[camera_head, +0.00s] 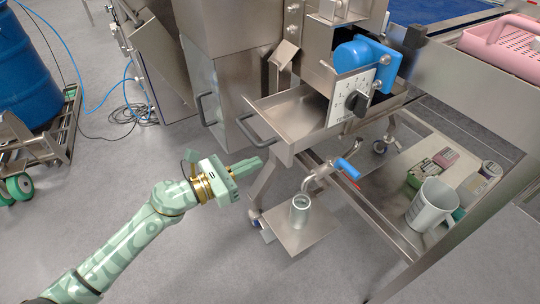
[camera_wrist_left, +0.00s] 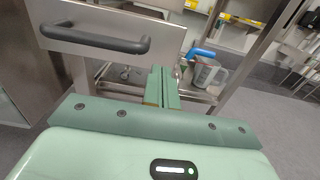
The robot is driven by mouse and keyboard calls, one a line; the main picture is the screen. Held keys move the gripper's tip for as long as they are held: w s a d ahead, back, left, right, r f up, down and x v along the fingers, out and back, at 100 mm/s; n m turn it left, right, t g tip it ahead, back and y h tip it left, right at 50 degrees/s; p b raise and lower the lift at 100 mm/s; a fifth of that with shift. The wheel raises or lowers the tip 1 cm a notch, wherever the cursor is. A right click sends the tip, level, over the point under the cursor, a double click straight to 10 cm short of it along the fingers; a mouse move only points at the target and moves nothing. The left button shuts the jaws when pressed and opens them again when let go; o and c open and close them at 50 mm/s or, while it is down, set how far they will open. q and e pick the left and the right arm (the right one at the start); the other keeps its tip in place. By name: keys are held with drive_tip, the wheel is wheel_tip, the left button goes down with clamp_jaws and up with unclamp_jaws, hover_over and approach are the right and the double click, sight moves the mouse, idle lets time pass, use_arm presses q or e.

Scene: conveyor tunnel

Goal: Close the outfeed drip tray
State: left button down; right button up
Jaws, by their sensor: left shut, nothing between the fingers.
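The outfeed drip tray (camera_head: 294,114) is a shallow steel drawer standing pulled out from under the outfeed, its inside visible. Its dark bar handle (camera_head: 256,130) is on the front face; in the left wrist view the tray front (camera_wrist_left: 160,37) and handle (camera_wrist_left: 96,39) show at upper left. My left gripper (camera_head: 257,165) is shut and empty, just in front of and below the handle, apart from it. In the left wrist view its fingers (camera_wrist_left: 161,70) are together, to the right of the handle. My right gripper is out of view.
A dial plate (camera_head: 350,97) and blue motor (camera_head: 366,54) overhang the tray. Below are a tap with a blue lever (camera_head: 346,168), a metal cup (camera_head: 299,212) and a shelf with a grey jug (camera_head: 431,205). A blue barrel (camera_head: 22,70) stands left. The floor in front is clear.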

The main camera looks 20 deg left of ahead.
sight(323, 133)
use_arm(q)
drive_tip(key=x, duration=0.5)
drive_tip(key=shift+w+d, duration=0.1)
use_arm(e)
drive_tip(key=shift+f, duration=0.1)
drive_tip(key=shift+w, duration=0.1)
use_arm(q)
drive_tip(key=shift+w+d, duration=0.1)
